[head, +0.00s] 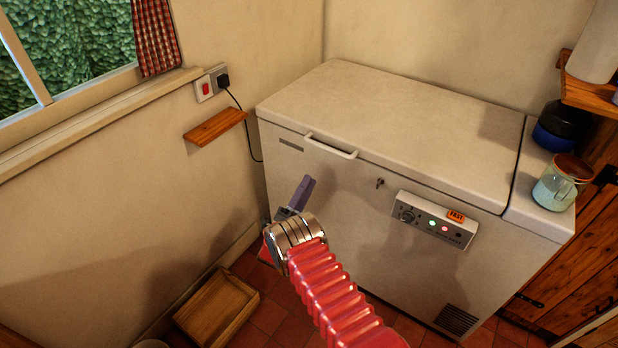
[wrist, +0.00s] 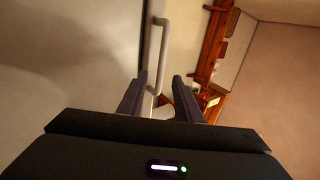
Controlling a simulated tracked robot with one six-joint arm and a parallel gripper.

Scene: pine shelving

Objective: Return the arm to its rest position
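My arm, in red ribbed sleeving with a metal cuff, reaches up from the bottom of the head view. My gripper (head: 299,197) is in front of the white chest freezer (head: 390,110), below and left of its lid handle (head: 331,146). In the wrist view its two dark fingers (wrist: 160,97) stand apart with nothing gripped between them. The pale handle also shows in the wrist view (wrist: 155,55), beyond the fingertips; I cannot tell the exact gap. The freezer lid is shut. One finger is partly hidden in the head view.
A wooden tray (head: 216,308) lies on the tiled floor at lower left. A small wooden shelf (head: 214,127) juts from the left wall. Wooden cabinetry (head: 572,268) is at right.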

